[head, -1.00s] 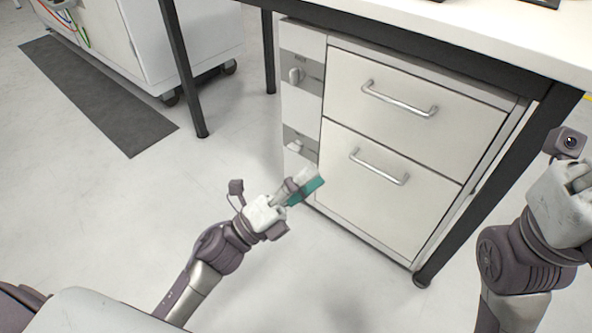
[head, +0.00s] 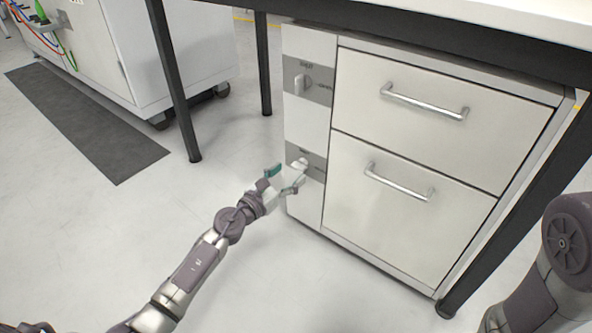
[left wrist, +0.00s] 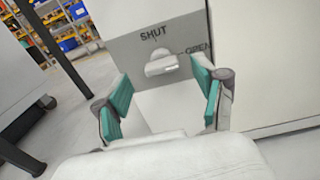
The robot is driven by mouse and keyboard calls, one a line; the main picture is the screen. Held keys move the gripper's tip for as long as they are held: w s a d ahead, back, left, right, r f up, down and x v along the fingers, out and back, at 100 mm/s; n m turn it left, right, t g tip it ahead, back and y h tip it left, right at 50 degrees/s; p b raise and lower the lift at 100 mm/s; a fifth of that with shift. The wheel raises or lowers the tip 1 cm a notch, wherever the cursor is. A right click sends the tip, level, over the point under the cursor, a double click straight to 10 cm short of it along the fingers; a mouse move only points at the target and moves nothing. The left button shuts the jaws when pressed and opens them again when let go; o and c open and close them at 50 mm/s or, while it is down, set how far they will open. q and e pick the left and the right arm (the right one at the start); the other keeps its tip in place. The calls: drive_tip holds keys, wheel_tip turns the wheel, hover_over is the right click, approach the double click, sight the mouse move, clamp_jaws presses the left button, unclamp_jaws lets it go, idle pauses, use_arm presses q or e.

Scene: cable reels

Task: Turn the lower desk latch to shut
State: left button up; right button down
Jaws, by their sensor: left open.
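The lower latch (head: 303,162) is a pale knob on a grey plate, low on the narrow left panel of the drawer cabinet under the desk. In the left wrist view, the latch (left wrist: 162,66) lies roughly level, its right end towards the word OPEN; SHUT is printed above it. My left gripper (head: 283,179) is open in front of the lower latch. In the left wrist view, its teal-padded fingers (left wrist: 163,82) stand wide apart on either side of the latch, with clear gaps and nothing held. My right gripper is out of view.
The upper latch (head: 300,83) stands upright on its own grey plate. The upper drawer (head: 430,125) and lower drawer (head: 395,215) look closed. Black desk legs (head: 176,85) stand left and right.

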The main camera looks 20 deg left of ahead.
sight(296, 168)
use_arm(q)
drive_tip(key=shift+b+x, duration=0.35)
drive_tip(key=shift+x, duration=1.45)
drive_tip(key=c, duration=1.1)
drive_tip(key=shift+c, duration=0.2)
